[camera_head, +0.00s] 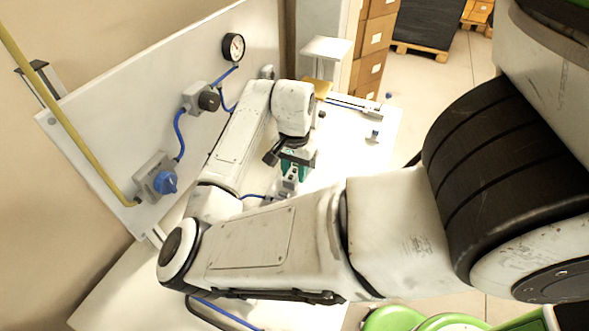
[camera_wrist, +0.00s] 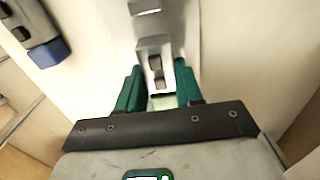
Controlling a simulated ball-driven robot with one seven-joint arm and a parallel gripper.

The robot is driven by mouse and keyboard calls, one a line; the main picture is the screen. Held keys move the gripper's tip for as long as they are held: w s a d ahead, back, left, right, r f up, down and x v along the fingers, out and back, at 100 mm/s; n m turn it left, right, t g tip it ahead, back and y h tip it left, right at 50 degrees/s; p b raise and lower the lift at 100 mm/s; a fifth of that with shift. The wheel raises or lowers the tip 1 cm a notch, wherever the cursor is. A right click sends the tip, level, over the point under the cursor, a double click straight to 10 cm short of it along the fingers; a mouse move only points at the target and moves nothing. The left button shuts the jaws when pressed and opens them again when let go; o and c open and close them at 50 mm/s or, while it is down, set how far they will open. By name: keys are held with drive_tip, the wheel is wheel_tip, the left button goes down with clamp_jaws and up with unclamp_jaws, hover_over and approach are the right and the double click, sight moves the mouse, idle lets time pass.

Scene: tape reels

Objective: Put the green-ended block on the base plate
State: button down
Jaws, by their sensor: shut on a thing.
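My gripper (camera_wrist: 158,92) has dark green fingers, and it points down over the white table in the head view (camera_head: 294,166). The fingers are shut on a block with a pale green end (camera_wrist: 163,102), which shows between them in the wrist view. A grey metal piece with dark openings (camera_wrist: 155,62) sits just beyond the fingertips. I cannot tell where the block ends and this piece begins, or whether they touch. A pale grey strip, perhaps the base plate (camera_wrist: 160,22), runs under it towards the top. My arm hides much of this area in the head view.
A grey fitting with a blue end (camera_wrist: 52,50) lies left of the gripper in the wrist view. An upright panel carries a gauge (camera_head: 233,47), a valve with a blue knob (camera_head: 165,182) and blue hoses. The white table (camera_head: 355,145) is partly clear to the right.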

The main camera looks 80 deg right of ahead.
sight(294, 172)
drive_tip(key=shift+f, duration=0.3)
drive_tip(key=shift+f, duration=0.1)
drive_tip(key=c, duration=0.7)
unclamp_jaws()
drive_tip(key=shift+c, duration=0.2)
wheel_tip(294, 172, up, 12)
drive_tip(key=shift+b, duration=0.3)
